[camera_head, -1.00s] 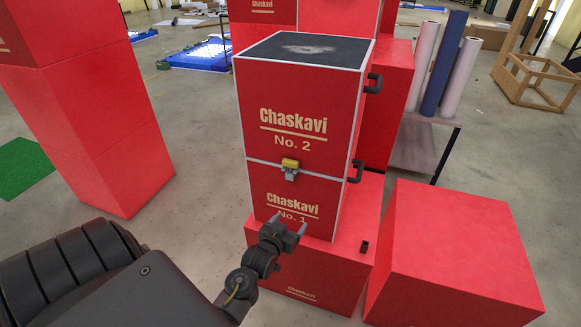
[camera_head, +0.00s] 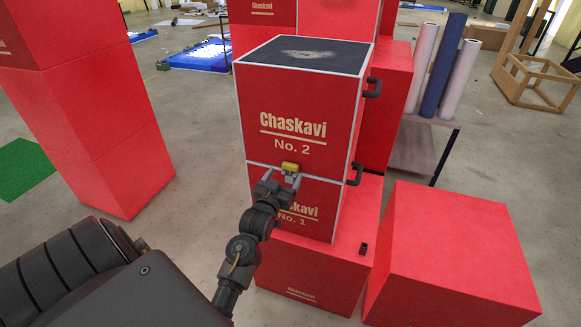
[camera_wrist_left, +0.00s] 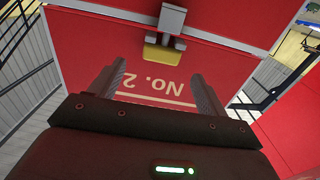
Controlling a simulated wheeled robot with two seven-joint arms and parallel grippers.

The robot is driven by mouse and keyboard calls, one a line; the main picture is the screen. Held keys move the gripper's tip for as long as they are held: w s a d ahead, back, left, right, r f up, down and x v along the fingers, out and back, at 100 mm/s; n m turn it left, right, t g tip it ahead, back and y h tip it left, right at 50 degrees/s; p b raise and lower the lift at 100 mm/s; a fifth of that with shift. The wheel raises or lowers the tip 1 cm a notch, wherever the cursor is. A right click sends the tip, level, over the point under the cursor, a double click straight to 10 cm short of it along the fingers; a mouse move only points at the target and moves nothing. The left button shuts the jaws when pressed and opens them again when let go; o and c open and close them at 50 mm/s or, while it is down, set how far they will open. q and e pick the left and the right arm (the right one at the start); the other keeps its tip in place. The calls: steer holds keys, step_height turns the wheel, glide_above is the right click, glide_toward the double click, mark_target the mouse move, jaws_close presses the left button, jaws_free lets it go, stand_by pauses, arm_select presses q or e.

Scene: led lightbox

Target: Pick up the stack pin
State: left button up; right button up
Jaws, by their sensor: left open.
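The stack pin has a yellow top (camera_head: 290,166) and a grey body, and it sits on the front seam between the red No. 2 case (camera_head: 296,110) and the No. 1 case (camera_head: 318,209). In the left wrist view the pin's yellow part (camera_wrist_left: 161,57) and grey body appear upside down, just beyond the fingertips. My left gripper (camera_head: 282,179) is open and empty, its two fingers spread just below and in front of the pin. In the left wrist view the gripper (camera_wrist_left: 158,74) has the pin roughly between its finger lines, not visibly touching.
The cases stand on a red base box (camera_head: 310,270). A large red box (camera_head: 450,250) stands at the right, with tall red boxes (camera_head: 90,110) at the left. Dark handles (camera_head: 373,88) stick out from the cases' right side. Open floor lies at the left.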

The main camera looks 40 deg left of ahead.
mark_target(289, 166)
arm_select(q)
steer(key=shift+w+r, duration=0.1)
steer(key=shift+r, duration=0.05)
steer(key=p+x, duration=0.2)
steer(key=x, duration=0.3)
steer(key=shift+a, duration=0.1)
steer(key=shift+c, duration=0.5)
steer(key=c, duration=1)
